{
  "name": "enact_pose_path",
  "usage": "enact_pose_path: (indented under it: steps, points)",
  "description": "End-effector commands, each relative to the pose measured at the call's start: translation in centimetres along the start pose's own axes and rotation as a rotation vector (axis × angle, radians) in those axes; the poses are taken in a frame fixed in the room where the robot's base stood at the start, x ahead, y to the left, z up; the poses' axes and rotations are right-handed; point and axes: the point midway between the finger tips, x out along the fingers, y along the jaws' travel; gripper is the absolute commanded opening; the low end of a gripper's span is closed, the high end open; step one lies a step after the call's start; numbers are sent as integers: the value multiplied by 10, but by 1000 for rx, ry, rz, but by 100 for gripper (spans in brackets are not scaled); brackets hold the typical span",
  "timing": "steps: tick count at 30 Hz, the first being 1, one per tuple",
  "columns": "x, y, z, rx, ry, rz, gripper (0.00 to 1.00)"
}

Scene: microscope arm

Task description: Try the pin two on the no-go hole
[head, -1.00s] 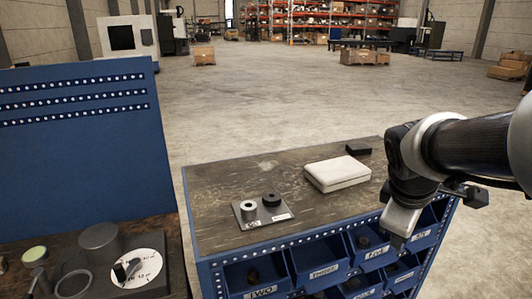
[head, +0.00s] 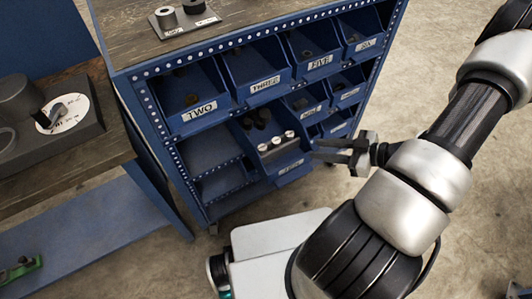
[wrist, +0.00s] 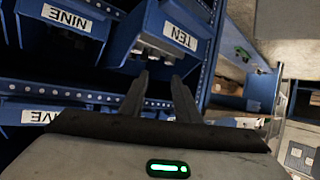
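The bin labelled TWO (head: 205,114) is at the left of the top row in the head view. A small dark piece (head: 191,99) lies in it, too dim to make out. On the bench top, a plate (head: 183,27) carries a light ring (head: 166,17) and a dark ring (head: 193,6). Their labels are not readable now. My gripper (head: 316,149) is open and empty, right of the bins and below the bench top. In the wrist view my gripper (wrist: 158,80) points at the bin labelled TEN (wrist: 172,38).
Bins labelled THREE (head: 262,86) and FIVE (head: 319,63) stand beside bin TWO. A lower bin holds several silver-topped pieces (head: 276,141). The bin labelled NINE (wrist: 65,20) is beside TEN in the wrist view. A second bench (head: 60,170) stands at left.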

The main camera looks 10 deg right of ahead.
Motion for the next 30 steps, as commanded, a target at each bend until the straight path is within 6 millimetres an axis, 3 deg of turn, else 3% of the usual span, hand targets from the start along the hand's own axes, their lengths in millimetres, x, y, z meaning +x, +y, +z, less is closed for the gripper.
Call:
enact_pose_path:
  steps: [3, 7, 21, 30]
  points:
    - [3, -20, 0, 53, 91, -37, 29]
    - [16, -25, -4, 62, 112, -48, 29]
    - [110, -28, -12, 59, 106, -47, 29]
    - [129, -28, -13, 60, 105, -44, 29]
